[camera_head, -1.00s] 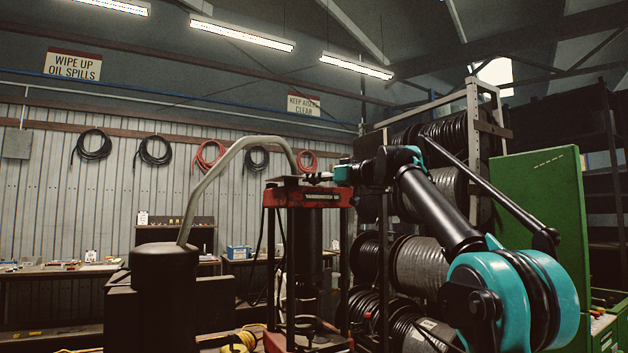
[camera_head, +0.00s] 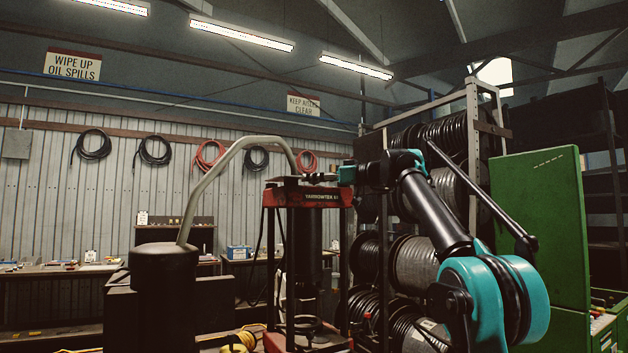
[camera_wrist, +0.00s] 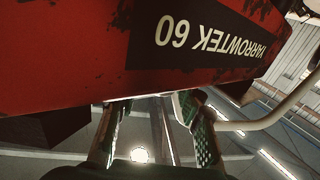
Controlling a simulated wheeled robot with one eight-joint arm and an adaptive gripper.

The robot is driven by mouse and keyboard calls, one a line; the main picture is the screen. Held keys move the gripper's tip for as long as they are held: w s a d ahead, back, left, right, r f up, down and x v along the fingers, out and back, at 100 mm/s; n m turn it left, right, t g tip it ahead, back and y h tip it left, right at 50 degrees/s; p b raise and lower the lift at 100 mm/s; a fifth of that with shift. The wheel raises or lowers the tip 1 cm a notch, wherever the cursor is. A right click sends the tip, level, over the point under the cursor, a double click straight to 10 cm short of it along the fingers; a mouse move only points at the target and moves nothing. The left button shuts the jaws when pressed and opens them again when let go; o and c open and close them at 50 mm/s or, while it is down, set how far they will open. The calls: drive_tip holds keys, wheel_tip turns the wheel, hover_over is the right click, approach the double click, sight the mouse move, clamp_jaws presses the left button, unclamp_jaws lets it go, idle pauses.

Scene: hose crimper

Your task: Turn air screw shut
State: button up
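The red crimper head (camera_head: 288,195), with a dark YARROWTEK name plate, stands on dark posts in the head view. In the wrist view the red head (camera_wrist: 60,60) fills the upper part, with its lettering upside down. My gripper (camera_head: 318,178) is at the top of the head, small and dark in the head view. In the wrist view my gripper (camera_wrist: 153,108) shows two green-padded fingers standing apart, with their tips close to the head's edge. I see nothing held between them. I cannot make out the air screw in either view.
A bent grey pipe (camera_head: 215,170) runs from a dark cylinder (camera_head: 163,300) to the head's top, close to my gripper. Hose reels (camera_head: 413,262) stand behind my arm. A green cabinet (camera_head: 540,225) stands at the right. A workbench (camera_head: 60,271) lies behind.

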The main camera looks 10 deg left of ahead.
drive_tip(key=shift+o, duration=0.7)
drive_tip(key=v, duration=1.2)
